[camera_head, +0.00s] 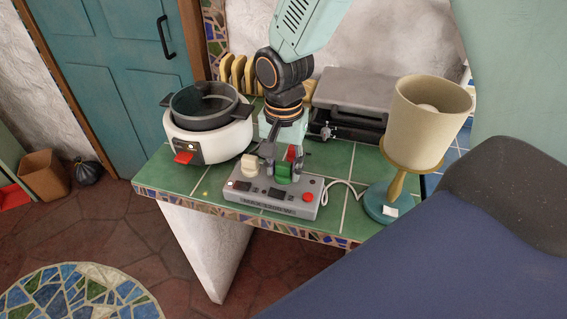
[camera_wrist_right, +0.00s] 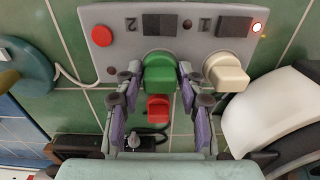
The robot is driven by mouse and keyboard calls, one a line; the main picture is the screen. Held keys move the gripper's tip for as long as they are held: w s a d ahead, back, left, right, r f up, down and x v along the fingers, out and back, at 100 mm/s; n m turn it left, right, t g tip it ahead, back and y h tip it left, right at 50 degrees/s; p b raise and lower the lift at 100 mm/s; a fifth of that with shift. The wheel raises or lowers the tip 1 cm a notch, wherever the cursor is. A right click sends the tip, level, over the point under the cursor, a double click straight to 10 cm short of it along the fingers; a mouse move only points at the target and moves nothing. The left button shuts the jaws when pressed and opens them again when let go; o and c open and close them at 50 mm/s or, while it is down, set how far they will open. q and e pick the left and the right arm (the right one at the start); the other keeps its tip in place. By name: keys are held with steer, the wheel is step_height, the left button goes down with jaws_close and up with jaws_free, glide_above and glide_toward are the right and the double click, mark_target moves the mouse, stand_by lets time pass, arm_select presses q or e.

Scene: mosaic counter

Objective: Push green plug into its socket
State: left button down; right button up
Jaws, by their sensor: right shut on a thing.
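The green plug (camera_head: 284,172) is at the right-hand socket position of the grey power strip (camera_head: 242,200) in the head view. My right gripper (camera_head: 283,163) comes down from above and is shut on the green plug, with one finger on each side; this also shows in the right wrist view, where the plug (camera_wrist_right: 158,72) sits between the fingers. The plug's lower end is hidden, so I cannot tell how deep it is in the socket. The light by position 2 looks dark. My left gripper is not in view.
A cream plug (camera_head: 249,162) is beside the green one, near a lit light. A red block (camera_wrist_right: 158,108) is close to the fingers. A white cooker (camera_head: 205,148) stands left, a lamp (camera_head: 430,110) right, and a grey grill (camera_head: 350,100) behind. The counter's front edge is close.

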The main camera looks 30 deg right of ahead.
mark_target(284, 165)
steer(key=o, duration=1.1)
steer(key=shift+o, duration=0.2)
step_height(284, 165, up, 12)
